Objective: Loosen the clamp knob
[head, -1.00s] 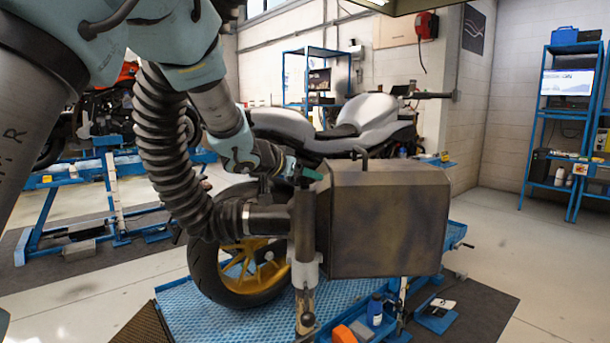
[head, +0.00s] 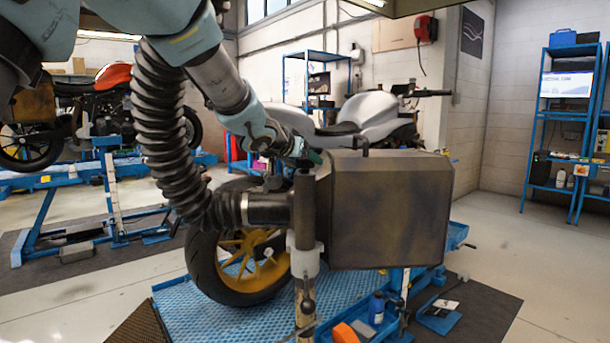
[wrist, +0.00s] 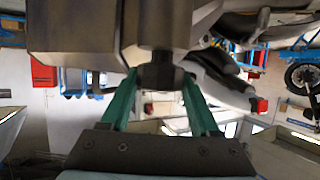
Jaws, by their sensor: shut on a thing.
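A dark, blocky clamp knob (wrist: 160,72) sits under a grey metal body in the wrist view. My gripper (wrist: 160,82) has its two green fingers shut on it, one on each side. In the head view my gripper (head: 311,157) is at the upper left of the big dark metal box (head: 390,210), by the top of the dark upright sleeve (head: 304,190). The knob is hidden there behind my gripper and the box. A pale collar (head: 304,262) sits below the sleeve on a post.
A black ribbed hose (head: 160,120) runs down to the sleeve. A grey motorcycle (head: 365,120) stands behind the box on a blue lift (head: 180,315). A blue bottle (head: 376,308) and an orange object (head: 344,334) lie low in front.

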